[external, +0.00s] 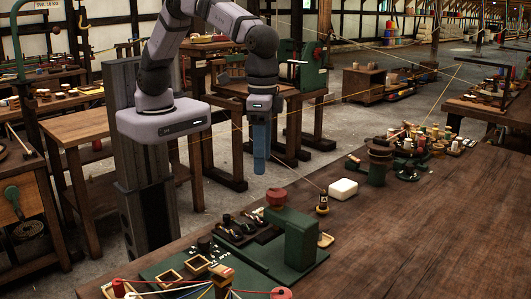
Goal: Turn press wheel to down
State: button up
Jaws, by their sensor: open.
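A small green press (296,238) stands on the front workbench, on a green base plate. A red, round part (277,197) at the top of its left side looks like the press wheel; which way it is turned is too small to tell. My gripper (259,168) points straight down with blue fingers, in the picture above and a little left of the red part. It appears apart from the press and holds nothing that I can see. The gap between its fingers is hidden from this side.
A dark tray of small tools (246,231) lies left of the press. A white block (343,189) and a small dark bobbin (322,204) stand behind it to the right. Wooden frames (195,267) and coloured cords lie in front. The bench's right part (440,235) is clear.

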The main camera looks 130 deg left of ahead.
jog(key=n+p, duration=0.1)
jog(key=n, duration=0.1)
send_over(277, 192)
jog(key=shift+r, duration=0.45)
jog(key=shift+f+p, duration=1.35)
jog(key=shift+f, duration=2.3)
jog(key=c, duration=1.1)
